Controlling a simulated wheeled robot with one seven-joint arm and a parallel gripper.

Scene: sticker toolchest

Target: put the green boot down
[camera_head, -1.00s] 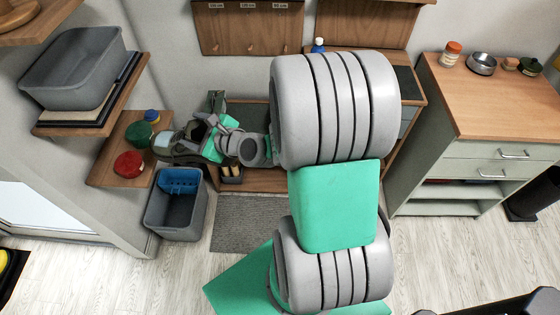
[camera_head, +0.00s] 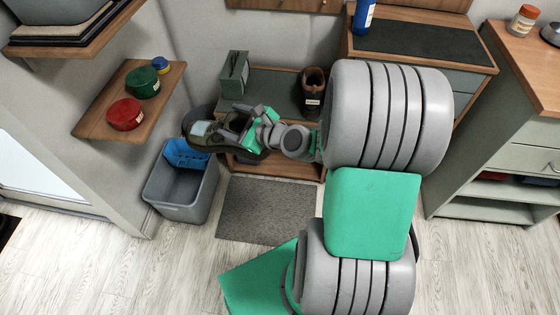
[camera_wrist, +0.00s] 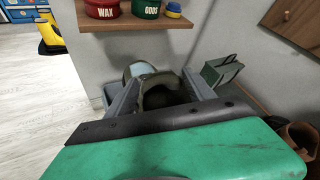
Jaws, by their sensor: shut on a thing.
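The dark olive-green boot (camera_head: 222,143) hangs in my gripper (camera_head: 236,130) in the head view, by the left end of the low bench (camera_head: 262,80). A pale blue patch shows on its left part. In the wrist view, my gripper (camera_wrist: 166,90) has its two fingers on either side of the boot's olive opening (camera_wrist: 163,98), shut on it. The boot's sole and underside are hidden, and I cannot tell its height above the bench or floor.
A brown boot (camera_head: 313,94) and a green box (camera_head: 233,74) stand on the bench. A grey crate with a blue insert (camera_head: 183,182) sits on the floor at left, beside a grey mat (camera_head: 265,212). A wall shelf (camera_head: 103,108) holds red and green tins. Bare bench top lies between box and brown boot.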

